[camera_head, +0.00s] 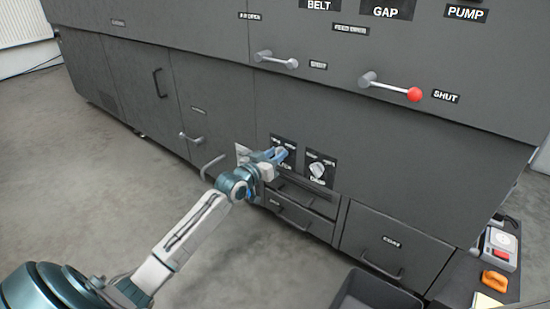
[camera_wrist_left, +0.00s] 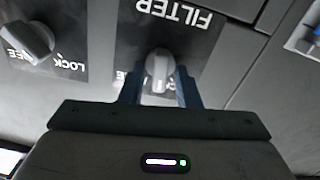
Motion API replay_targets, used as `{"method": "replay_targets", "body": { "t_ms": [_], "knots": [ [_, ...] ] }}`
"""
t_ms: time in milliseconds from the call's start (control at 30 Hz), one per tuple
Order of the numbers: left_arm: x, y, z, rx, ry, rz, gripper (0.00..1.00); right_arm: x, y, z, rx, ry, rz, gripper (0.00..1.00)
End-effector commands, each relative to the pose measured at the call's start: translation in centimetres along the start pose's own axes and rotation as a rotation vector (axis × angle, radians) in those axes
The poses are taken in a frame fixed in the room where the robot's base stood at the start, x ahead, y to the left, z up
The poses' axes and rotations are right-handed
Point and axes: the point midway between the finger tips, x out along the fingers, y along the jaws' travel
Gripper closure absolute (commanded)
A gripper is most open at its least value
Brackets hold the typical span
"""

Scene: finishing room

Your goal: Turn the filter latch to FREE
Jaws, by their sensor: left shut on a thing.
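The filter latch is a light grey knob (camera_wrist_left: 158,72) on a black plate marked FILTER (camera_wrist_left: 176,14), upside down in the left wrist view. My left gripper (camera_wrist_left: 160,88) is shut on this knob, one blue finger on each side. The knob's grip runs roughly up and down in that view. Its position words are mostly hidden by the fingers. In the head view my left gripper (camera_head: 281,154) is at the latch plate on the grey cabinet front and covers much of it. My right gripper is not in view.
A similar knob (camera_wrist_left: 30,40) with LOCK and FREE words is close beside; the head view shows it too (camera_head: 317,170). Drawers (camera_head: 302,218) lie below, and levers, one with a red ball (camera_head: 414,94), above. A dark bin (camera_head: 372,291) stands in front.

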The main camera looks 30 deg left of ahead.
Motion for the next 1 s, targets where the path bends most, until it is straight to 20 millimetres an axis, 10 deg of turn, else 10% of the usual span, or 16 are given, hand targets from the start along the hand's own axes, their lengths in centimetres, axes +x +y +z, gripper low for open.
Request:
{"method": "replay_targets", "body": {
  "t_ms": [1000],
  "knots": [
    [0.0,0.4,0.4,0.86,-0.003,0.0,0.93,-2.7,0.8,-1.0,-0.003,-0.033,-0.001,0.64]
  ]
}}
